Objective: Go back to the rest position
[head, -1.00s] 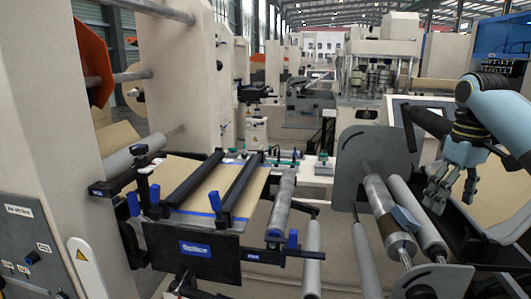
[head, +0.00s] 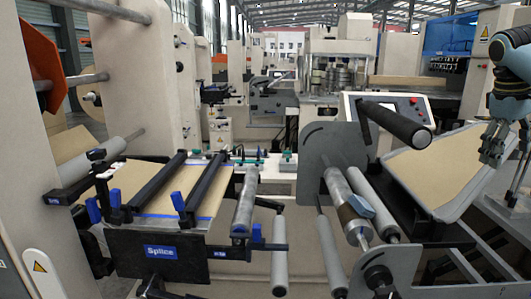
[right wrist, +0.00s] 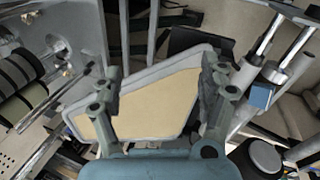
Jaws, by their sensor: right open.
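My right gripper (head: 492,150) is at the right edge of the head view, with its blue and grey arm coming down from the upper right. It is raised in front of the tilted kraft-coloured panel with a pale rim (head: 437,165). In the right wrist view the two fingers of the right gripper (right wrist: 160,95) stand wide apart with nothing between them. The tan panel (right wrist: 145,107) shows behind and between the fingers there. My left gripper is not in view.
The splice table (head: 190,185) with two black bars is at left. Steel rollers (head: 346,205) and a grey side plate (head: 325,160) stand at centre right. A control panel (head: 392,106) and a black cylinder (head: 400,125) sit left of the right gripper. Machines fill the background.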

